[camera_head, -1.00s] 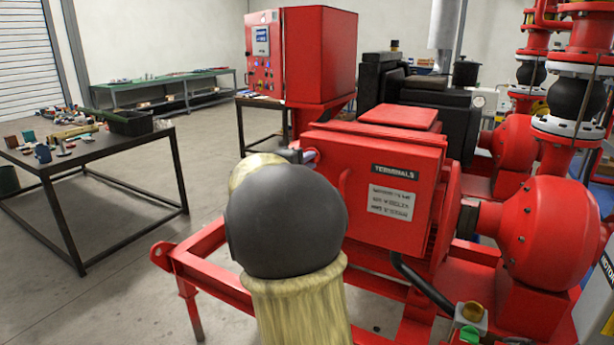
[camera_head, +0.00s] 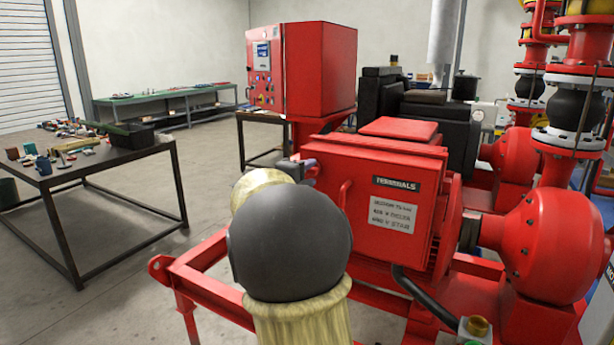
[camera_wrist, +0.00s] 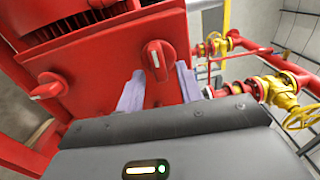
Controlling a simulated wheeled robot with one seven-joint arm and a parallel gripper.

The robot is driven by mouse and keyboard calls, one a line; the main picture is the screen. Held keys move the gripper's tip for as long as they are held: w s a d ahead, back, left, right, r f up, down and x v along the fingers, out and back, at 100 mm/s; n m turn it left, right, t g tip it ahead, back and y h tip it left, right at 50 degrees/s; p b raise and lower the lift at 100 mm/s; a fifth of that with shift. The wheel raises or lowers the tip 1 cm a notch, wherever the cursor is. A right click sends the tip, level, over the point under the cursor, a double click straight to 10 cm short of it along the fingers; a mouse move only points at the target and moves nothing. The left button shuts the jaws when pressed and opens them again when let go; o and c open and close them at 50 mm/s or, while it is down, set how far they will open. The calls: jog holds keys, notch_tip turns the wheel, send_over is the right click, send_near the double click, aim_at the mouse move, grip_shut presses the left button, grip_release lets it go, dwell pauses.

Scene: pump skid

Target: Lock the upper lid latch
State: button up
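The red terminal box (camera_head: 410,165) with its labelled lid stands in the middle of the head view. In the wrist view, a red face (camera_wrist: 95,60) carries two red knob-like latches with pale marks. One latch (camera_wrist: 158,60) sits just beyond and between my fingertips; I take it for the upper one. The other latch (camera_wrist: 48,88) is farther left. My gripper (camera_wrist: 158,80) is open, its two grey-purple fingers apart on either side of the nearer latch. Contact cannot be told. In the head view my gripper (camera_head: 306,168) is at the box's upper left edge, largely hidden by my arm.
A red frame rail (camera_head: 205,285) runs low in front of the box. A red pump casing (camera_head: 550,245) and pipework stand to the right. A red control cabinet (camera_head: 315,70) is behind. A cluttered table (camera_head: 110,158) stands left, with open floor between.

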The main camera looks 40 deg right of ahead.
jog(key=shift+a, duration=0.1)
jog(key=v, duration=1.7)
jog(key=shift+a, duration=0.15)
